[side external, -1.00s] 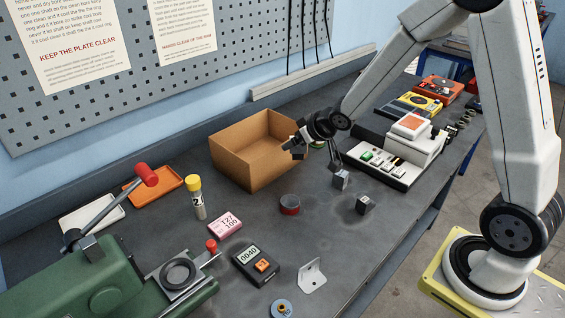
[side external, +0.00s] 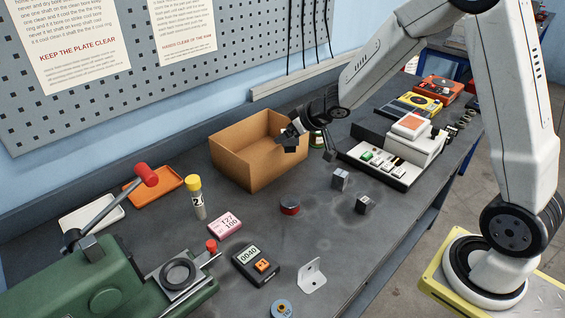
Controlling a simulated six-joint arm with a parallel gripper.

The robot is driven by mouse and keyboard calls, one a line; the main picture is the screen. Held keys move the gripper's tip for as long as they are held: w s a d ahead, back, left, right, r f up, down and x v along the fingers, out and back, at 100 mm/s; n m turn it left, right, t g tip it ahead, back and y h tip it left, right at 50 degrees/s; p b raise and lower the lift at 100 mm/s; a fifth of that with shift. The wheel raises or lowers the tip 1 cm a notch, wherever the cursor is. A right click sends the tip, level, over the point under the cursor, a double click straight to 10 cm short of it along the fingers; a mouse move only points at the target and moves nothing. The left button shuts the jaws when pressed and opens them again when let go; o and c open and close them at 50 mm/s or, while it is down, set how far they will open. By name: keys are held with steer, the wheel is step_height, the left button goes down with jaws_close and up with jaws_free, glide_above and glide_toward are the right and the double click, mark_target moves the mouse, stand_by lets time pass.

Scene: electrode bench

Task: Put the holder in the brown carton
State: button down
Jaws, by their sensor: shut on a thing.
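The brown carton (side external: 262,172) stands open-topped on the bench, left of centre and near the back wall. My gripper (side external: 298,136) is over its right edge, reaching down from the right. It is shut on the holder (side external: 291,143), a small dark grey thing largely hidden by the black fingers. The holder's exact shape and any contact with the carton's rim are hard to tell. The part of the carton's inside that shows is bare.
Two small grey blocks (side external: 340,179) (side external: 365,205) lie right of the carton, with a red-and-dark round piece (side external: 290,205) in front. A small jar (side external: 317,139) stands behind my gripper. A white-and-grey device (side external: 392,160) is at right, a green machine (side external: 115,280) at front left.

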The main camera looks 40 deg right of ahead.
steer(key=shift+w+a+r+n+y, duration=0.3)
steer(key=shift+w+r+n, duration=0.1)
steer(key=shift+w, duration=0.15)
steer(key=shift+w+a+r+n+y, duration=0.2)
steer(key=shift+w+r+n+y, duration=0.15)
steer(key=shift+w, duration=0.2)
steer(key=shift+w+a+r+n+g+y, duration=0.4)
steer(key=shift+w+a+r+n+y, duration=0.35)
steer(key=shift+n, duration=0.2)
steer(key=n+g+y, duration=0.1)
steer(key=n, duration=0.1)
steer(key=a+n+g+y, duration=0.1)
steer(key=n, duration=0.1)
steer(key=a+n+g+y, duration=0.1)
steer(key=n, duration=0.1)
steer(key=shift+s+a+r+n+y, duration=0.1)
steer(key=shift+a+r+n+y, duration=0.15)
steer(key=shift+n+y, duration=0.05)
steer(key=shift+s+d+f+n+g+y, duration=0.3)
steer(key=shift+s+n+g, duration=0.2)
steer(key=shift+n, duration=0.1)
steer(key=shift+s+d+f+n+g+y, duration=0.25)
steer(key=shift+s+n+g, duration=0.15)
steer(key=shift+s+n, duration=0.15)
steer(key=shift+w, duration=0.15)
